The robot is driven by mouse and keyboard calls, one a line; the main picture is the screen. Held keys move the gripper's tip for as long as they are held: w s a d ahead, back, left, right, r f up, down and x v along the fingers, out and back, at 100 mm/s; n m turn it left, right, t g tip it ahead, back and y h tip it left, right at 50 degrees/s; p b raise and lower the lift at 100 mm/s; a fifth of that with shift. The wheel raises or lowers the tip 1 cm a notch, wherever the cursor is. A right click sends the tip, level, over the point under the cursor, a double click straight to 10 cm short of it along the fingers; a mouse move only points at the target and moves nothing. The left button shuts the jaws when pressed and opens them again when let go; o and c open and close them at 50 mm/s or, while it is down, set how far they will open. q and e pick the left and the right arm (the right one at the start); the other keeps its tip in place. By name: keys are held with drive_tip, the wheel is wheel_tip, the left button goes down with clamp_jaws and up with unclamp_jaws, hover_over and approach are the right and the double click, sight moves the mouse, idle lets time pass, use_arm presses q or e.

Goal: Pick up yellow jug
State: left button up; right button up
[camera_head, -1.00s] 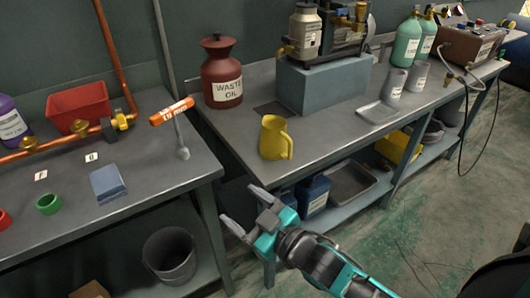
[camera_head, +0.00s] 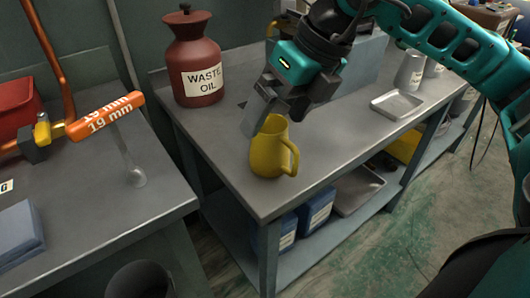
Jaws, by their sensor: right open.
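The yellow jug (camera_head: 268,152) stands upright on the right-hand bench, near its front left corner, with its handle to the right. My right gripper (camera_head: 262,118) comes in from the upper right and points down at the jug's top. It is open, with its fingers close to the rim; one finger covers part of the upper left rim. I cannot tell whether a finger touches the jug or reaches inside it. My left gripper is not in view.
A red waste oil can (camera_head: 194,62) stands behind and left of the jug. A metal tray (camera_head: 397,105) and a grey cup (camera_head: 411,70) are to the right. A gap separates the benches.

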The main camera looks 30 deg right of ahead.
sight(281, 135)
drive_tip(key=w+d+f, duration=0.1)
drive_tip(key=w+d+f+h+b, duration=0.1)
drive_tip(key=f, duration=0.1)
drive_tip(key=w+d+f+m+t+h+b, duration=0.1)
drive_tip(key=f, duration=0.1)
drive_tip(key=shift+w+d+f, duration=0.15)
drive_tip(key=shift+w+d, duration=0.05)
drive_tip(key=shift+w, duration=0.05)
drive_tip(key=shift+w+f, duration=0.25)
drive_tip(key=shift+f, duration=0.25)
drive_tip(key=x, duration=0.2)
drive_tip(key=b+x, duration=0.1)
drive_tip(key=x, duration=0.2)
drive_tip(key=shift+w+d+r, duration=0.1)
drive_tip(key=shift+w+d, duration=0.05)
drive_tip(key=shift+w, duration=0.05)
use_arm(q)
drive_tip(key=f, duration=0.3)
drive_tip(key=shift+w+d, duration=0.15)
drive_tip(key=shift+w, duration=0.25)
use_arm(e)
drive_tip(key=c, duration=1)
drive_tip(key=shift+o, duration=0.2)
